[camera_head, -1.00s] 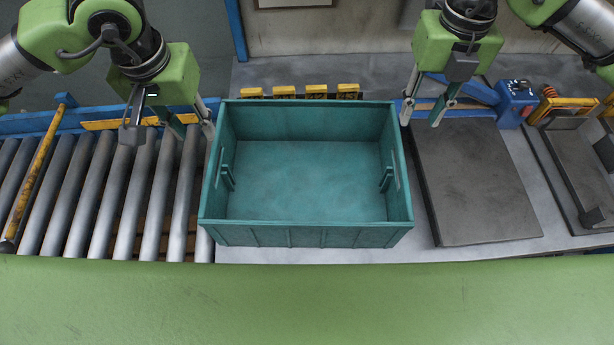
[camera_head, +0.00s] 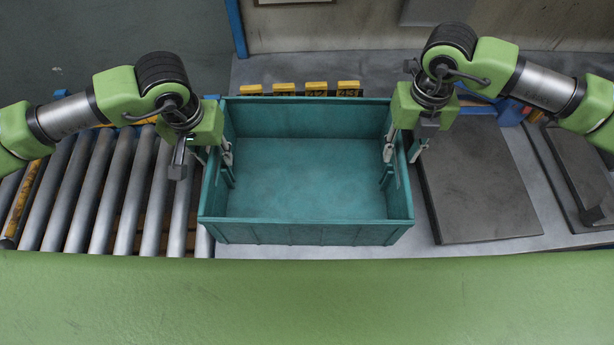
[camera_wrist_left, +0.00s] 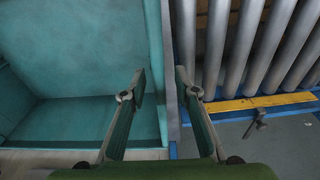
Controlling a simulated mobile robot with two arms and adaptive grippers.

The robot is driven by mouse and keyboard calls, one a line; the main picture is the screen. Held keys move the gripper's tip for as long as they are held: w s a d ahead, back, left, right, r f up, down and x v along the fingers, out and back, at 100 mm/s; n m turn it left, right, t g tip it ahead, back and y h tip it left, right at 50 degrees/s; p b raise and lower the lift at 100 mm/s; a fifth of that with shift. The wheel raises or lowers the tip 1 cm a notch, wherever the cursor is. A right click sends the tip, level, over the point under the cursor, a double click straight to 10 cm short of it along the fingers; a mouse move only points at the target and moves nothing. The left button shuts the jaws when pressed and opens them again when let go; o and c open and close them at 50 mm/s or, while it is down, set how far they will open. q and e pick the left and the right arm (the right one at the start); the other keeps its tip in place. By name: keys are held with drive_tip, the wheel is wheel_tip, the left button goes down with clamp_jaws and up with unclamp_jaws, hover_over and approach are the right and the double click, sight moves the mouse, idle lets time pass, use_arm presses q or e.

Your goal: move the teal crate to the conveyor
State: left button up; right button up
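The teal crate (camera_head: 305,234) is empty and upright on the grey table, its left side close to the conveyor's last rollers. The roller conveyor (camera_head: 122,195) lies to its left. My left gripper (camera_head: 214,155) straddles the crate's left wall, one finger inside and one outside. In the left wrist view the fingers (camera_wrist_left: 160,88) stand apart with the crate's wall (camera_wrist_left: 158,40) between them and gaps showing. My right gripper (camera_head: 402,152) straddles the right wall the same way, its fingers apart; whether they touch the wall is unclear.
A dark flat plate (camera_head: 478,195) lies right of the crate, with another dark plate (camera_head: 578,165) beyond it. Several yellow blocks (camera_head: 316,88) stand in a row behind the crate. A blue rail with yellow strips (camera_wrist_left: 262,102) runs along the conveyor's back. The rollers are clear.

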use_arm(q)
drive_tip(key=shift+f, duration=0.1)
use_arm(e)
drive_tip(key=shift+f, duration=0.1)
use_arm(q)
clamp_jaws()
use_arm(e)
clamp_jaws()
